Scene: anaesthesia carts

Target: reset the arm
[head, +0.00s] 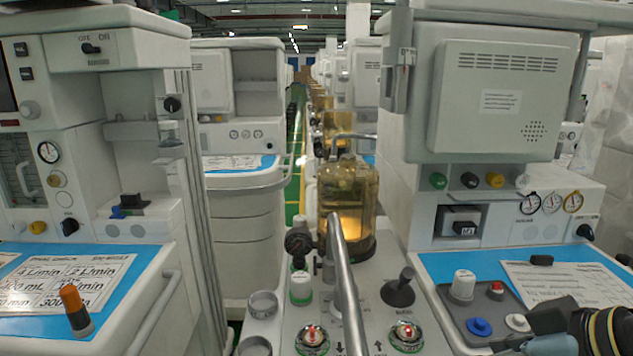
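Part of my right arm (560,328) shows in the bottom right corner of the head view, with dark, blue-grey and yellow-striped pieces. It is in front of the right cart's blue worktop (452,266). The picture's edge cuts it off, and I cannot make out its fingertips or whether they hold anything. My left arm and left gripper are not in view.
A left cart (120,190) and a right cart (400,170) flank a breathing-circuit unit with an amber canister (347,195) and a grey metal tube (343,270). A green-floored aisle (293,190) runs behind.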

